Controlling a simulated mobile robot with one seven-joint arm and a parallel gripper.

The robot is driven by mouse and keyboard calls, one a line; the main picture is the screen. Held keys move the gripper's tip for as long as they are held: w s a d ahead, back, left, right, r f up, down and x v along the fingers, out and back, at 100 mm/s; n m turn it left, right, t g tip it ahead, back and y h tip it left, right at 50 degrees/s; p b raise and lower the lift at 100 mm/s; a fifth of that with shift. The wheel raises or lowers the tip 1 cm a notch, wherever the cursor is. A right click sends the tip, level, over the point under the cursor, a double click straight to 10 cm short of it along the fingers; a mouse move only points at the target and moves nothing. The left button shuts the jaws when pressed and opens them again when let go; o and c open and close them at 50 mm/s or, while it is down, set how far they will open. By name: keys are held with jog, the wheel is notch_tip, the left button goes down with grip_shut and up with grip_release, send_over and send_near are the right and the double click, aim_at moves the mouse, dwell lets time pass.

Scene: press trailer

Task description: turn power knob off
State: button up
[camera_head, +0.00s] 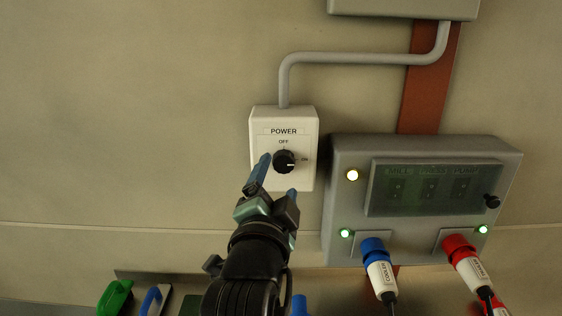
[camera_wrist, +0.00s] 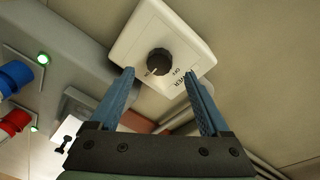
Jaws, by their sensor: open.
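The black round power knob (camera_head: 284,161) sits on a white box (camera_head: 309,125) marked POWER, with OFF above the knob and ON to its right. Its white pointer mark points right, toward ON. In the wrist view the knob (camera_wrist: 159,62) shows between and just beyond the fingertips, its mark toward the ON label. My gripper (camera_head: 277,180) is open and empty, with blue fingers, below and left of the knob in the head view. In the wrist view my gripper (camera_wrist: 159,74) has one finger on each side of the knob; I cannot tell whether either touches it.
A grey panel (camera_head: 338,200) with a dark display (camera_head: 430,190) stands right of the box. Lit lamps, a blue plug (camera_head: 375,256) and a red plug (camera_head: 463,257) are on it. A grey conduit (camera_head: 350,58) rises from the box. The wall to the left is clear.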

aim_at(283, 165)
jog(key=shift+w+d+p, duration=0.2)
jog(key=shift+w+p, duration=0.05)
jog(key=shift+w, duration=0.95)
jog(key=shift+w+d+p, duration=0.15)
jog(key=shift+w+p, duration=0.1)
jog(key=shift+w, duration=0.9)
grip_shut()
